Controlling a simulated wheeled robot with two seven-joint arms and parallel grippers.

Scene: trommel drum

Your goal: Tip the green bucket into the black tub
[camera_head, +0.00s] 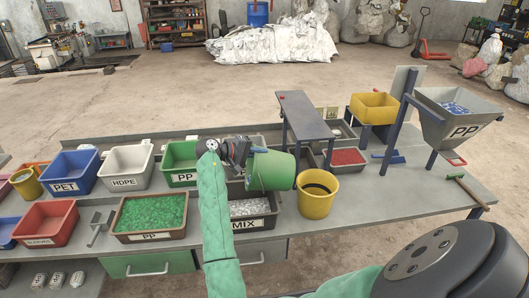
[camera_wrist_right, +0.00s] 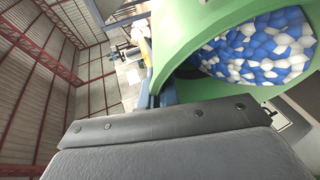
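The green bucket (camera_head: 271,171) is tilted well over in the head view, held above the back part of the black tub. The tub (camera_head: 268,223), marked MIX, has pale flakes in it. My right gripper (camera_head: 247,153) is shut on the bucket at its upper left side. In the right wrist view, the green bucket (camera_wrist_right: 187,32) shows blue and white flakes (camera_wrist_right: 262,48) inside, with a grey gripper part in front. I cannot see flakes falling. My left gripper is in neither view.
A yellow bucket (camera_head: 316,204) stands close right of the black tub. A tray of green flakes (camera_head: 150,236) stands to its left, with a green bin (camera_head: 181,178) behind. A raised grey stand (camera_head: 306,118) and a hopper (camera_head: 459,115) are farther right.

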